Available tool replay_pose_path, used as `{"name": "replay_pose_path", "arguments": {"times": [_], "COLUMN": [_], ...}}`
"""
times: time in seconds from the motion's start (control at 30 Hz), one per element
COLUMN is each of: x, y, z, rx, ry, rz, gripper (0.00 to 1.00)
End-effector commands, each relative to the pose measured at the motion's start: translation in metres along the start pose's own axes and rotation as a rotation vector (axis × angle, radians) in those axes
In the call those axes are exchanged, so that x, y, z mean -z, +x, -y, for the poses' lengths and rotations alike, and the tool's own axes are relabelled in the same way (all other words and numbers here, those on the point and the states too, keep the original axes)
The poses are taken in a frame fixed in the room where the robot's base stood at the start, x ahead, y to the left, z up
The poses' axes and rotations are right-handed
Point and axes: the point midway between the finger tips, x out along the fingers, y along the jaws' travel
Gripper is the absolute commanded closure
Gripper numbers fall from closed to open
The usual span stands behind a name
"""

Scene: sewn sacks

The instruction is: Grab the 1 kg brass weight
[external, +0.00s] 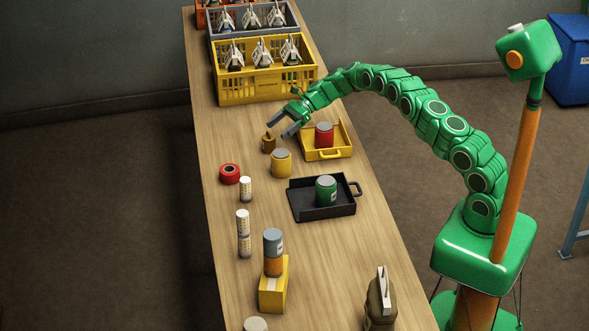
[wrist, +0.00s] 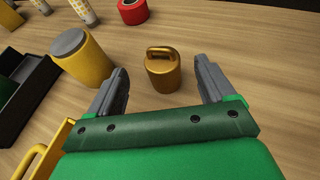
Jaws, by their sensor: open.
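The brass weight (external: 268,143) is a small gold-brown cylinder with a loop handle on top. It stands upright on the wooden table, left of the yellow tray. In the wrist view the brass weight (wrist: 162,70) stands ahead of my fingers, roughly centred between them. My gripper (external: 282,126) is open and empty, just above and to the right of the weight in the external view. In the wrist view my gripper (wrist: 160,82) shows its two grey fingers spread wide, with no contact visible. Its mass marking cannot be read.
A yellow can (external: 281,163) stands close to the weight. A yellow tray (external: 340,152) holds a red can (external: 324,135); a black tray (external: 300,204) holds a green can (external: 326,190). A red tape roll (external: 229,174) lies nearby. A yellow crate (external: 250,94) stands behind.

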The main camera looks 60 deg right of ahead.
Motion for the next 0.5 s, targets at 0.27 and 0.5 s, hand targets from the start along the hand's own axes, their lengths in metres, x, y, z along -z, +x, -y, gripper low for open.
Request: {"name": "replay_pose_path", "arguments": {"times": [0.27, 0.5], "x": [0.009, 0.009], "y": [0.008, 0.028], "z": [0.004, 0.003], "rx": [0.009, 0.007], "ry": [0.017, 0.017], "rz": [0.004, 0.004], "gripper": [0.17, 0.17]}}
